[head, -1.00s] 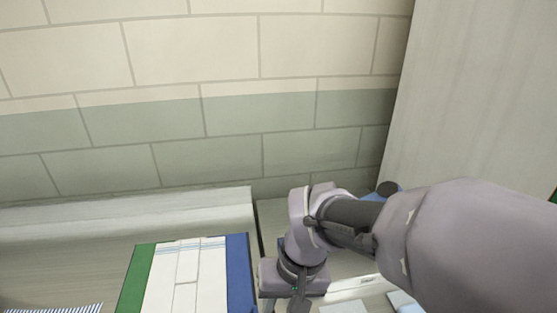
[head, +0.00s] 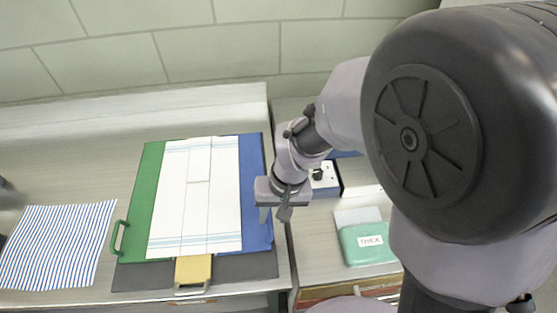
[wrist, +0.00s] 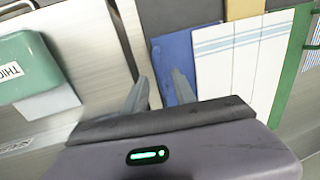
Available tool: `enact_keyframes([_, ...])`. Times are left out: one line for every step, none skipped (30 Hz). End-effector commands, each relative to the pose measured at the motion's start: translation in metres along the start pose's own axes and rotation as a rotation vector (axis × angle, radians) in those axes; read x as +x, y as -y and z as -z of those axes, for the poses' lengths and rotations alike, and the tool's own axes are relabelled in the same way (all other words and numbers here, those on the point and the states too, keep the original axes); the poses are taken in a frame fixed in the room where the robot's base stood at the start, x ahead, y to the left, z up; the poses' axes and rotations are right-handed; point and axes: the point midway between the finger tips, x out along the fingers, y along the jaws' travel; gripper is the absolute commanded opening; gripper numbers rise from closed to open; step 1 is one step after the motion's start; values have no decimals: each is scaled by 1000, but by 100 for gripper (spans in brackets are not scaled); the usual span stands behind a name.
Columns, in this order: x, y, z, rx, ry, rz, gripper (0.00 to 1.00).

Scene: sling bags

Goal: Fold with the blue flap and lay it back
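The folding board has a blue flap (head: 254,170) on its right, lying flat, a green flap (head: 146,185) on its left and a yellow flap (head: 193,268) at the front. A white cloth (head: 168,205) with pale blue bands lies flat over the middle, covering part of the blue and green flaps. My gripper (head: 276,213) is open and empty at the blue flap's right edge. In the wrist view, its fingers (wrist: 158,82) are apart, one over the blue flap (wrist: 174,48), the other beyond its edge. I cannot tell whether they touch it.
A blue-striped cloth (head: 58,240) lies to the left of the board, near its green handle (head: 118,238). A green block marked THICK (head: 366,245) and a blue box (head: 325,178) stand on the right, across a gap between surfaces. A wall closes the back.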

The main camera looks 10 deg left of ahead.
Motion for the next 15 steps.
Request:
enact_keyframes([8, -1, 0, -1, 1, -1, 32])
enact_keyframes([11, 0, 0, -1, 1, -1, 32])
enact_keyframes([13, 0, 0, 0, 1, 0, 32])
enact_keyframes([14, 0, 0, 0, 0, 0, 32])
enact_keyframes([15, 0, 0, 0, 0, 0, 32])
enact_keyframes([16, 0, 0, 0, -1, 0, 32])
enact_keyframes([16, 0, 0, 0, -1, 0, 32])
enact_keyframes([16, 0, 0, 0, -1, 0, 32])
enact_keyframes([16, 0, 0, 0, -1, 0, 32])
enact_keyframes([16, 0, 0, 0, -1, 0, 32])
enact_keyframes([16, 0, 0, 0, -1, 0, 32])
enact_keyframes([16, 0, 0, 0, -1, 0, 32])
enact_keyframes([16, 0, 0, 0, -1, 0, 30])
enact_keyframes([16, 0, 0, 0, -1, 0, 25])
enact_keyframes([16, 0, 0, 0, -1, 0, 17])
